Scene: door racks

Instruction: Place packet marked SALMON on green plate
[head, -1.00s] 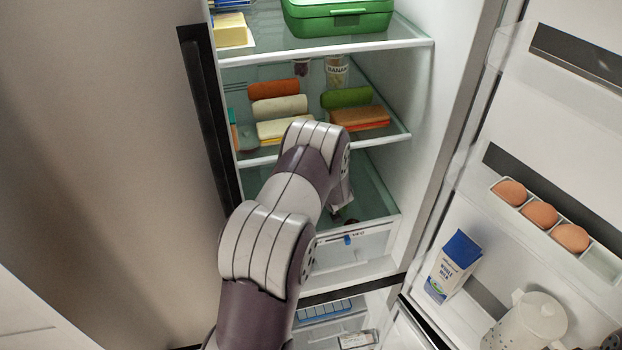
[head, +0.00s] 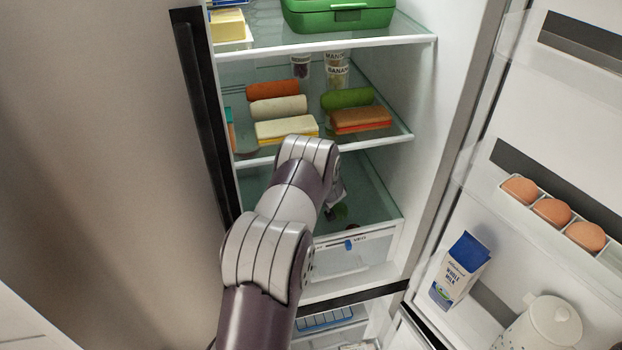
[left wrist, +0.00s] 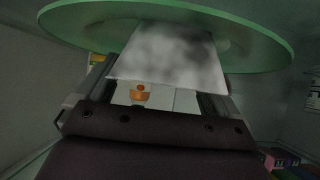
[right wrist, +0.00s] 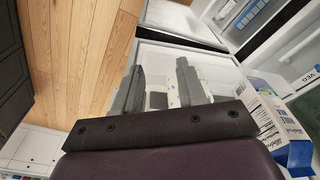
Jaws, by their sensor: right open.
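My left arm reaches into the fridge's lower compartment in the head view; its gripper (head: 334,198) is mostly hidden behind my wrist. In the left wrist view, a pale grey-white packet (left wrist: 168,55) with an orange picture on its near part lies between the fingers of my left gripper (left wrist: 158,85), which appears shut on it. No SALMON lettering is readable. The green plate (left wrist: 262,42) is a wide disc beyond the packet, which overlaps it; contact cannot be told. My right gripper (right wrist: 160,78) is open and empty, outside the fridge near the door.
The shelf above holds rolls and sandwiches (head: 286,130); a green box (head: 338,15) stands higher. The VEG drawer (head: 350,255) is below my left gripper. The open door holds eggs (head: 551,213), a milk carton (head: 460,270) and a white jug (head: 540,325).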

